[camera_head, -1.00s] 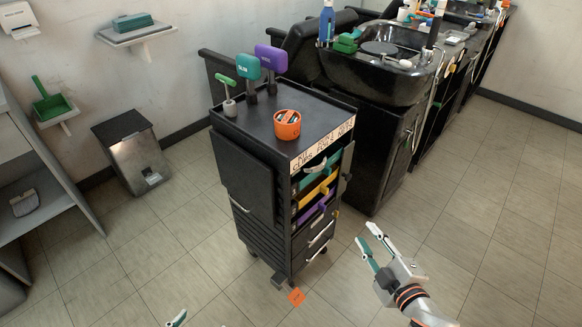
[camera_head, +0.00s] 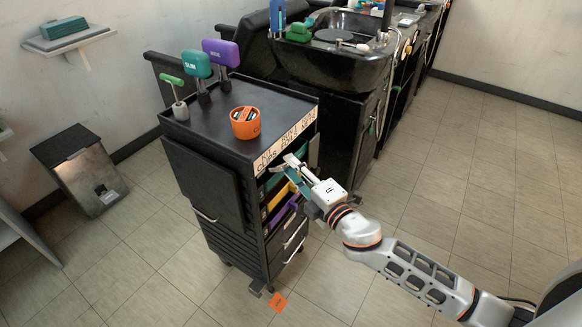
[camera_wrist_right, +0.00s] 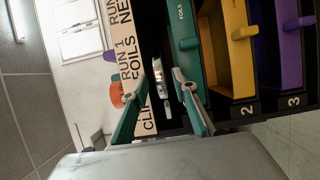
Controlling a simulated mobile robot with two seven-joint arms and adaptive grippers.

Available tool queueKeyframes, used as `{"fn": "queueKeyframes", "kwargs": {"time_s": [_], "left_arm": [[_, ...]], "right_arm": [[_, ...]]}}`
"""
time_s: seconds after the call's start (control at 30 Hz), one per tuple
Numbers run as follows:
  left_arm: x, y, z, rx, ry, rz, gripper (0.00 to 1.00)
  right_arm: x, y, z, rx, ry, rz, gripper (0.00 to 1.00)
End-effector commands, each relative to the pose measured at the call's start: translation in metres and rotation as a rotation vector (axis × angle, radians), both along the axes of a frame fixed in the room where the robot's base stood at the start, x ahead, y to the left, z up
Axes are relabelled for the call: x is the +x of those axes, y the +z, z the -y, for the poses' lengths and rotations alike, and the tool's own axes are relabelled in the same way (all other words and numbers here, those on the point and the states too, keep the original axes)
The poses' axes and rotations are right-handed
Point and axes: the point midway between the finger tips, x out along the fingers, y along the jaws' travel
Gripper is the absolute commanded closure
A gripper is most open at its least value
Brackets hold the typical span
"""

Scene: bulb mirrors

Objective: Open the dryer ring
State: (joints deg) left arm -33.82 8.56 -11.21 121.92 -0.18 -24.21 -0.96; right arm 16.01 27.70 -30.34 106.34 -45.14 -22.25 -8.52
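My right gripper (camera_head: 290,166) is at the front of the black trolley (camera_head: 185,126), just below its label strip. In the right wrist view its two teal-edged fingers (camera_wrist_right: 161,88) are apart. A small silvery metal piece (camera_wrist_right: 158,78) shows between them at the trolley front, and I cannot tell whether a finger touches it. It may be the dryer ring, folded against the trolley, but its full shape is hidden. In the head view the gripper largely covers it. My left gripper is out of view.
The trolley has a green drawer (camera_wrist_right: 183,45), a yellow drawer (camera_head: 276,198) and a purple drawer (camera_head: 281,214). An orange cup (camera_head: 245,124) and brushes stand on top. A black wash basin (camera_head: 340,62) stands behind. The floor at right is clear.

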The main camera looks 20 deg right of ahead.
Motion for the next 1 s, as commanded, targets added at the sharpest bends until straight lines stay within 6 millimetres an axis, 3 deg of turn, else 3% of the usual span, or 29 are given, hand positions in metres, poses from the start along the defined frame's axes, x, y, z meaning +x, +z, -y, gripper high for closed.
{"fn": "queueKeyframes", "kwargs": {"time_s": [0.4, 0.43, 0.53, 1.0], "left_arm": [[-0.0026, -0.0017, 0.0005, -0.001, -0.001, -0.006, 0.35], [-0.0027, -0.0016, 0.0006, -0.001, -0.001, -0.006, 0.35], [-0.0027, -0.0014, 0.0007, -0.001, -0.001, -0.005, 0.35], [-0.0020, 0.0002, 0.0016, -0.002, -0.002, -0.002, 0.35]], "right_arm": [[0.0091, -0.0002, -0.0022, 0.000, 0.000, -0.001, 0.72], [0.0090, -0.0002, -0.0022, 0.000, 0.000, -0.001, 0.75], [0.0090, -0.0002, -0.0022, 0.001, 0.000, -0.001, 1.00], [0.0085, -0.0004, -0.0003, 0.001, -0.009, -0.001, 1.00]]}}
